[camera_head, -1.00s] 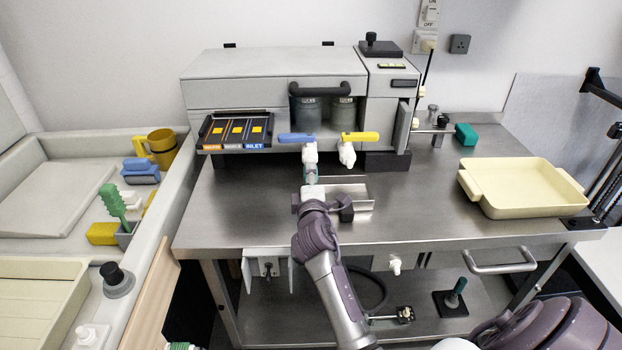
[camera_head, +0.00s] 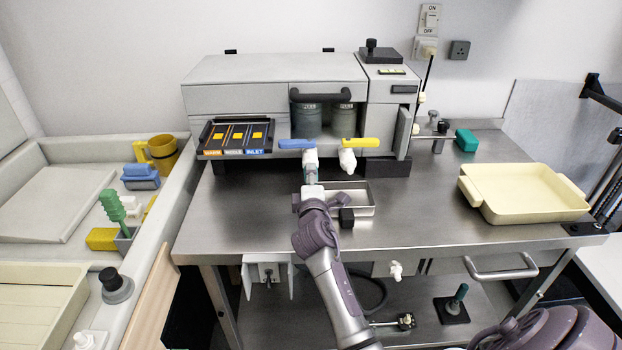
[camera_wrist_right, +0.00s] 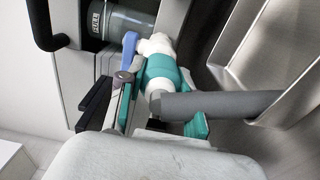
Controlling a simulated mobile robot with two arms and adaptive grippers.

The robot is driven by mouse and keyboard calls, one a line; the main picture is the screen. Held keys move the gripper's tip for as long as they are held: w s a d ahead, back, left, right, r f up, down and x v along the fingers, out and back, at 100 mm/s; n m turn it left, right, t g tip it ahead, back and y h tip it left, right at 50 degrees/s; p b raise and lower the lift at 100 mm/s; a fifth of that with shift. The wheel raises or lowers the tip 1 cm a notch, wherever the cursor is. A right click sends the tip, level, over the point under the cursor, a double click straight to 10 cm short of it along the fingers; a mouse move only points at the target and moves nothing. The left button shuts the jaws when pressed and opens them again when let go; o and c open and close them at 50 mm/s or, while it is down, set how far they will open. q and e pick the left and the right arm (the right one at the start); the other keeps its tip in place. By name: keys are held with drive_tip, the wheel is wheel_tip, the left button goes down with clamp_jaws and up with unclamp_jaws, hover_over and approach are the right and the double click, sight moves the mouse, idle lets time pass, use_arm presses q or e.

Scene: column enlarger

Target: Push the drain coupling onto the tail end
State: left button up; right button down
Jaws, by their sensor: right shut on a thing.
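A white valve (camera_head: 310,157) with a blue lever (camera_head: 297,143) sticks out from the front of the grey machine. My right gripper (camera_head: 312,186) is just in front of it, shut on a teal piece that looks like the drain coupling (camera_wrist_right: 166,70). In the right wrist view the teal piece meets the white valve body (camera_wrist_right: 155,44), in line with it. Whether it is fully seated on the tail end I cannot tell; the joint is partly hidden. A grey cylinder (camera_wrist_right: 220,105) runs to the right, close to the gripper fingers. My left gripper is not in view.
A second white valve with a yellow lever (camera_head: 360,143) is close on the right. A small metal tray (camera_head: 368,198) lies beside my gripper. A cream tray (camera_head: 528,214) and a teal block (camera_head: 466,140) are farther right. The steel bench (camera_head: 425,205) between is clear.

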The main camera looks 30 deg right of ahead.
idle(0.3)
drive_tip(key=c, duration=0.7)
unclamp_jaws()
drive_tip(key=o, duration=0.3)
drive_tip(key=shift+s+a, duration=0.15)
drive_tip(key=shift+s, duration=0.1)
drive_tip(key=shift+p+v, duration=0.5)
drive_tip(key=shift+v, duration=1.4)
drive_tip(key=shift+a, duration=0.1)
drive_tip(key=shift+s, duration=0.15)
